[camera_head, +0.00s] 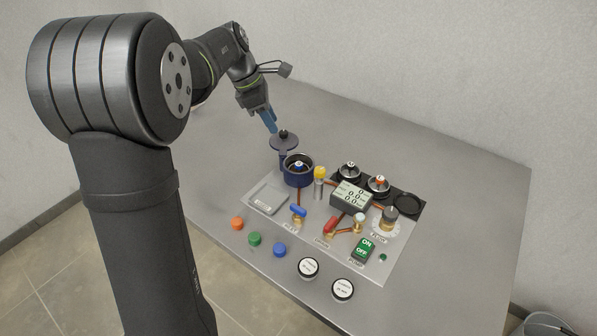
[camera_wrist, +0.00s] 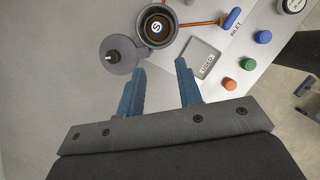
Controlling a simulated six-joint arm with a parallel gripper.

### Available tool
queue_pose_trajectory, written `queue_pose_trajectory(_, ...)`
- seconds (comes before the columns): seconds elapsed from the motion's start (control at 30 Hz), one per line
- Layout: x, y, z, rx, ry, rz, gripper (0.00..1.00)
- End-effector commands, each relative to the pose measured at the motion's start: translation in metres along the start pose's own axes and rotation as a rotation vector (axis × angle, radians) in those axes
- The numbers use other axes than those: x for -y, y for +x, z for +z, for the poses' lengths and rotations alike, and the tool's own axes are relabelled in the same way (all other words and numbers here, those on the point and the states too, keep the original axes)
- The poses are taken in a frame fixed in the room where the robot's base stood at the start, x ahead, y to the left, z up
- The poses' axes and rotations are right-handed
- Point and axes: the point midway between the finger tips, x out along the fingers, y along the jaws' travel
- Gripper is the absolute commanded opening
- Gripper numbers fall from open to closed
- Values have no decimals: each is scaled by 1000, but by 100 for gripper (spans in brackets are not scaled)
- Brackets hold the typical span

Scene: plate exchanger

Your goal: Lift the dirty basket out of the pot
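The dark blue pot (camera_head: 298,176) stands open at the back left of the panel; the wrist view also shows it (camera_wrist: 175,38) at the top. A basket sits inside the pot, its knob (camera_wrist: 157,27) marked "S"; the knob also shows small in the head view (camera_head: 298,166). The grey lid (camera_head: 284,143) with a dark knob is beside the pot, off its opening; it also shows in the wrist view (camera_wrist: 120,58). My gripper (camera_wrist: 160,66) is open with nothing between its blue fingers. In the head view my gripper (camera_head: 270,123) is above and behind the lid.
A flat grey "USED" plate (camera_wrist: 203,57) lies beside the pot. A yellow-topped fitting (camera_head: 320,173) stands close right of the pot. Two round knobbed items (camera_head: 349,171) (camera_head: 378,184) and an empty dark ring (camera_head: 408,203) are farther right. The table's left side is clear.

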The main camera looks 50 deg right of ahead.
Motion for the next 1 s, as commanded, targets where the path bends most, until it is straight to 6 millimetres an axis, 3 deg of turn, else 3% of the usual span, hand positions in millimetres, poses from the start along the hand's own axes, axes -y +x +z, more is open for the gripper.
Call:
queue_pose_trajectory(0.17, 1, 15, -3, 28, -57, 5, 33)
queue_pose_trajectory(0.6, 0, 105, 0, 25, -52, 5, 33)
queue_pose_trajectory(1.0, -2, 135, 3, 25, -51, 5, 33)
